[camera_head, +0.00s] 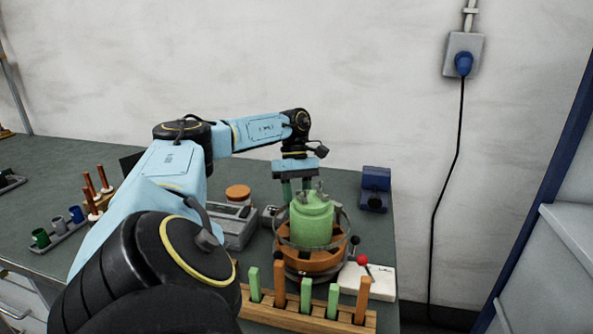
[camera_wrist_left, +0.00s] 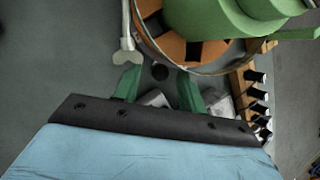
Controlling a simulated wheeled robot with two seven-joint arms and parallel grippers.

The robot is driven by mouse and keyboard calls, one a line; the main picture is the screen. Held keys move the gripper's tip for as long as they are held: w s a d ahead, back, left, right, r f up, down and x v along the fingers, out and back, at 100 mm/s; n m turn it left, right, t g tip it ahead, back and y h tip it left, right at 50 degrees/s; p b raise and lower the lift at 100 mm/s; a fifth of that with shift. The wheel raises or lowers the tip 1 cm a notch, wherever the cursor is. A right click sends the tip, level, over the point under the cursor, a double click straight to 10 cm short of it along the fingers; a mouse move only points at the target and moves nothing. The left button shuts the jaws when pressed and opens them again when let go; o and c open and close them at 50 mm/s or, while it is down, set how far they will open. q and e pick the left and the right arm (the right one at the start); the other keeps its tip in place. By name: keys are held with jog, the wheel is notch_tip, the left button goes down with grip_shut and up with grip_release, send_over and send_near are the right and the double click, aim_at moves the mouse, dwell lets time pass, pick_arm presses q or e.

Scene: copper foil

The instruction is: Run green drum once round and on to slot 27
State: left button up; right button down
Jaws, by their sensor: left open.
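The green drum (camera_head: 312,222) stands upright on an orange slotted base (camera_head: 310,262) with a clear ring around it. The drum (camera_wrist_left: 225,18) and the base (camera_wrist_left: 166,40) also fill the upper right of the left wrist view. My left gripper (camera_head: 296,190) points down just behind and left of the drum, with its lower finger ends partly hidden by it. In the left wrist view the green fingers (camera_wrist_left: 158,88) are apart, with a small dark round knob (camera_wrist_left: 160,72) between them near the ring. No slot numbers are readable. My right gripper is not in view.
A wooden rack (camera_head: 318,318) with green and orange pegs stands in front of the base. A red-knobbed lever (camera_head: 362,260) and white plate (camera_head: 378,281) are at right. A grey box (camera_head: 236,232), orange-lidded jar (camera_head: 238,193) and blue device (camera_head: 375,190) stand nearby.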

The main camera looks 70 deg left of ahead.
pick_arm(q)
jog(key=p+v, duration=0.8)
jog(key=v, duration=0.4)
jog(key=shift+a+r, duration=0.15)
jog(key=shift+r, duration=0.2)
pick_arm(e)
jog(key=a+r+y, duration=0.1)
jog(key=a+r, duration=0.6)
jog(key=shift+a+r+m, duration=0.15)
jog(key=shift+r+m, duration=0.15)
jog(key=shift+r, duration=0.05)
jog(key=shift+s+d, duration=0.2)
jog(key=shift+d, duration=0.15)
